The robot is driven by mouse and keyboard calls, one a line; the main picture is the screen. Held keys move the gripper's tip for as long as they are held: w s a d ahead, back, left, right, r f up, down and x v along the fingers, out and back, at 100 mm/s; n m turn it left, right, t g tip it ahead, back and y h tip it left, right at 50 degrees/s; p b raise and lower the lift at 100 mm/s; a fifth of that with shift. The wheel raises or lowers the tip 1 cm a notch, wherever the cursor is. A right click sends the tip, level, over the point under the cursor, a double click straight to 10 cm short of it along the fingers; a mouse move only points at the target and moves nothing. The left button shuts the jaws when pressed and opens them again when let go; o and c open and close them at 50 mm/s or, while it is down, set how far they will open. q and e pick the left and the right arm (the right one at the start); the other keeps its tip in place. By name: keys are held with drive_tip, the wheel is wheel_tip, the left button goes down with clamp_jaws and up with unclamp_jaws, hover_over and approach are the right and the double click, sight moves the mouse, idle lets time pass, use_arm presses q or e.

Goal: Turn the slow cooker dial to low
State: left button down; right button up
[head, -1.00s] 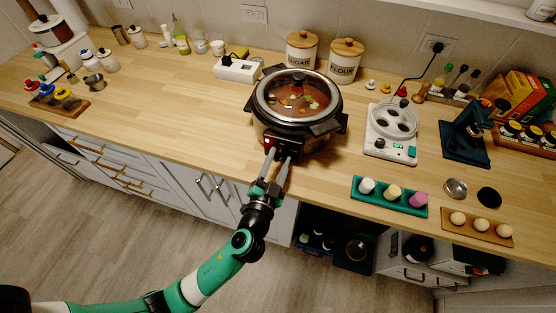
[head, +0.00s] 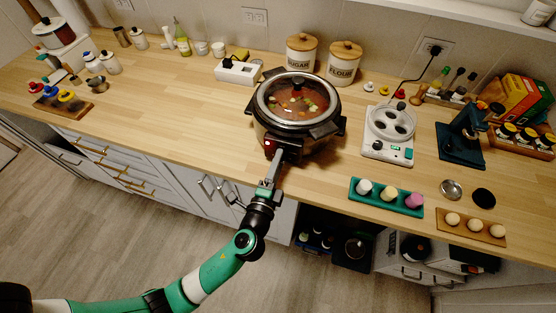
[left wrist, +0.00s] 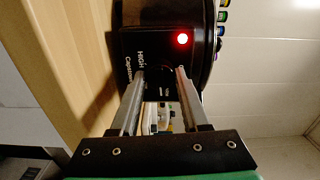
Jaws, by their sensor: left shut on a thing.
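My left gripper (head: 277,158) reaches up to this panel from the front. In the left wrist view its two fingertips (left wrist: 158,76) close on the dark dial, which is mostly hidden between them. The pointer and a LOW mark cannot be made out. My right gripper is not in view.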

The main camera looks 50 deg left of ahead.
use_arm(q)
drive_tip(key=m+p, duration=0.2)
drive_tip(key=m, duration=0.3)
drive_tip(key=shift+r+m, duration=0.1)
drive_tip(key=shift+m, duration=0.2)
drive_tip(key=m+p, duration=0.1)
drive_tip(key=m, duration=0.3)
drive_tip(key=shift+m+p, duration=0.4)
drive_tip(key=shift+c, duration=1.9)
unclamp_jaws()
